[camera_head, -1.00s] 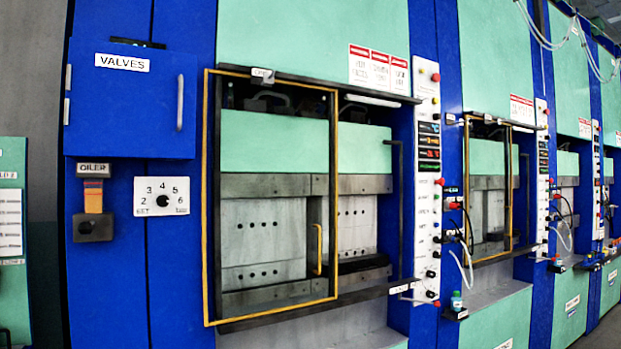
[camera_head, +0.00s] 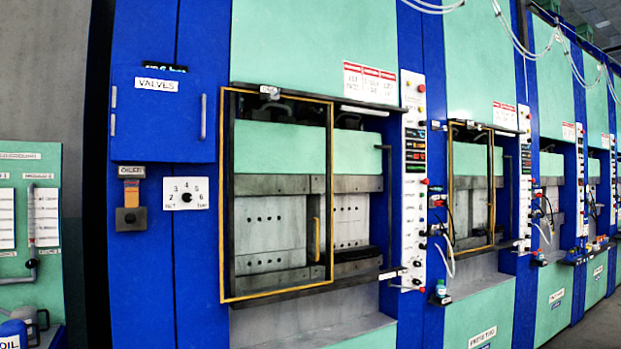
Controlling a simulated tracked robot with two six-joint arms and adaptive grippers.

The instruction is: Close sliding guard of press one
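The nearest press (camera_head: 315,45) has a green upper panel and blue columns. A small label on its top rail, too small to read surely, seems to mark it as press one. Its sliding guard (camera_head: 226,200) is a yellow-edged frame with a yellow vertical handle (camera_head: 316,239) near its right side. The guard stands over the left part of the press opening (camera_head: 351,222); the right part is uncovered up to a dark upright bar (camera_head: 389,205). Neither of my grippers is in view.
A white control panel (camera_head: 413,180) with buttons stands right of the opening. A blue valves cabinet (camera_head: 160,120) and a dial plate (camera_head: 186,195) are on the left. A second press with a yellow guard (camera_head: 450,190) stands further right. Oil containers (camera_head: 20,330) sit at lower left.

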